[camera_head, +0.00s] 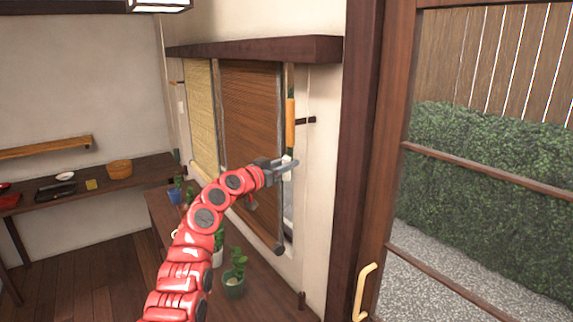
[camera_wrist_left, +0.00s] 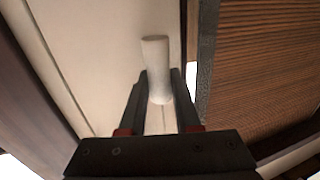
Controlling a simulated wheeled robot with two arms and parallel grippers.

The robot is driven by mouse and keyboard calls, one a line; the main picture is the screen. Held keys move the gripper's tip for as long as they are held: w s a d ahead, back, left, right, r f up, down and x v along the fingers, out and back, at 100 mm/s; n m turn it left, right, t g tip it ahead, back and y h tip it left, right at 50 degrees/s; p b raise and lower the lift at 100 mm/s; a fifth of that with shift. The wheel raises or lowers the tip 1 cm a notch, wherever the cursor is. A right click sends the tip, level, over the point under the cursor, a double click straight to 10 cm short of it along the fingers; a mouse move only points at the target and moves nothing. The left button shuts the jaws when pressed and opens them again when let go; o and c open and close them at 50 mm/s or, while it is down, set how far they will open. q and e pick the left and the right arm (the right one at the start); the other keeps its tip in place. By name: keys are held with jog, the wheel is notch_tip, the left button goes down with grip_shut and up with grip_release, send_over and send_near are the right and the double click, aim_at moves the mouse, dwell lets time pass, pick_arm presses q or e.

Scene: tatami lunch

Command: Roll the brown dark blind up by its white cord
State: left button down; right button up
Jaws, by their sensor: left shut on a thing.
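The brown dark blind (camera_head: 250,115) hangs down over the right part of the window, and its slats fill the right of the left wrist view (camera_wrist_left: 265,65). A white cylindrical cord pull (camera_wrist_left: 156,66) sits between the fingers of my left gripper (camera_wrist_left: 158,88). The gripper is shut on this pull beside the blind's right edge, in front of the pale wall. In the head view my left gripper (camera_head: 286,166) reaches the white pull (camera_head: 287,175), which is partly hidden by the fingers. The thin cord itself is hard to make out. My right gripper is not in view.
An orange-brown wooden grip (camera_head: 290,122) hangs just above the gripper, near a dark wall peg (camera_head: 306,120). A light blind (camera_head: 202,110) hangs to the left. Potted plants (camera_head: 234,283) stand on the dark ledge below. A wooden glazed door (camera_head: 390,150) is at right.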

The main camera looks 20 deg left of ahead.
pick_arm(q)
jog(key=shift+f, duration=0.15)
notch_tip(320, 180, down, 46)
jog(key=b, duration=4.2)
jog(key=shift+r, duration=0.25)
jog(key=c, duration=0.8)
grip_release()
jog(key=shift+f, duration=0.1)
jog(key=shift+o, duration=0.9)
jog(key=shift+r, duration=0.2)
